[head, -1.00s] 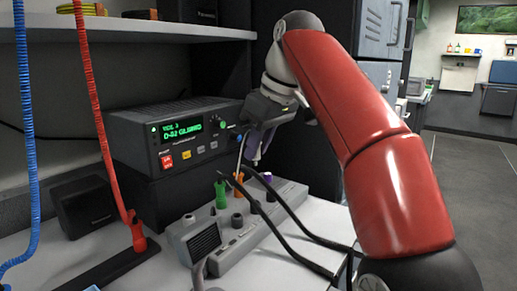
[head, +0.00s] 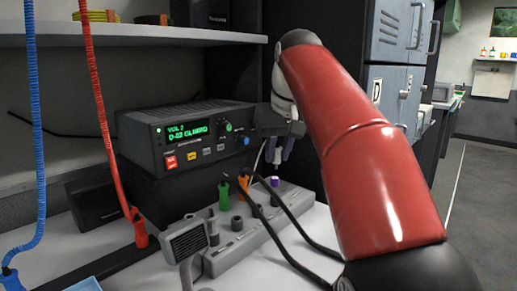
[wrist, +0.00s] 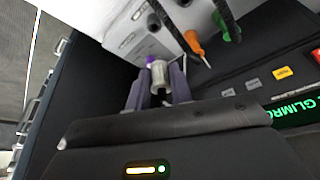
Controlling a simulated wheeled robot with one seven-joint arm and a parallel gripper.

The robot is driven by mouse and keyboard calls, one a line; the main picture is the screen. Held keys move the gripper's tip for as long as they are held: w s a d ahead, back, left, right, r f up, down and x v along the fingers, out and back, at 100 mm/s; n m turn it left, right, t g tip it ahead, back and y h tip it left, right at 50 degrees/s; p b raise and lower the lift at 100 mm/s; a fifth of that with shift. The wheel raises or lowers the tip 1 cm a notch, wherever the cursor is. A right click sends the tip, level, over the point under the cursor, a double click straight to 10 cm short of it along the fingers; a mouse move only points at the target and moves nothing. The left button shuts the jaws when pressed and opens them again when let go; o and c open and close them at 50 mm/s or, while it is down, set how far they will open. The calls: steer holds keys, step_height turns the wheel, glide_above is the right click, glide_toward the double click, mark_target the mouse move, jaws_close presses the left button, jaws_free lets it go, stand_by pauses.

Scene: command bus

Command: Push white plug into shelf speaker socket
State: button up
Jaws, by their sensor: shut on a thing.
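My gripper (head: 278,155) is shut on the white plug, at the right end of the radio and above the far end of the grey socket strip (head: 232,250). In the wrist view the purple-grey fingers of my gripper (wrist: 158,88) hold the white plug (wrist: 160,76) between them. The strip shows in the wrist view (wrist: 122,38), with a purple plug (wrist: 149,60) just beyond the held plug. I cannot tell which socket is the shelf speaker's. A black speaker (head: 213,14) stands on the shelf.
The radio (head: 180,135) is behind. A red cable (head: 100,130) hangs left.

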steer(key=b, duration=0.3)
glide_above(274, 195)
steer(key=s, duration=0.1)
steer(key=shift+s+d+f, duration=0.1)
steer(key=shift+d+f, duration=0.05)
steer(key=shift+f, duration=1.3)
steer(key=shift+d+f, duration=0.15)
steer(key=shift+f, duration=1.25)
steer(key=shift+f+p, duration=0.1)
steer(key=shift+p, duration=0.6)
steer(key=shift+f+b, duration=0.45)
steer(key=shift+f, duration=0.7)
steer(key=o, duration=0.9)
steer(key=shift+r, duration=0.1)
step_height(274, 195, up, 3)
steer(key=p, duration=0.2)
steer(key=shift+p, duration=0.35)
steer(key=shift+r, duration=2.4)
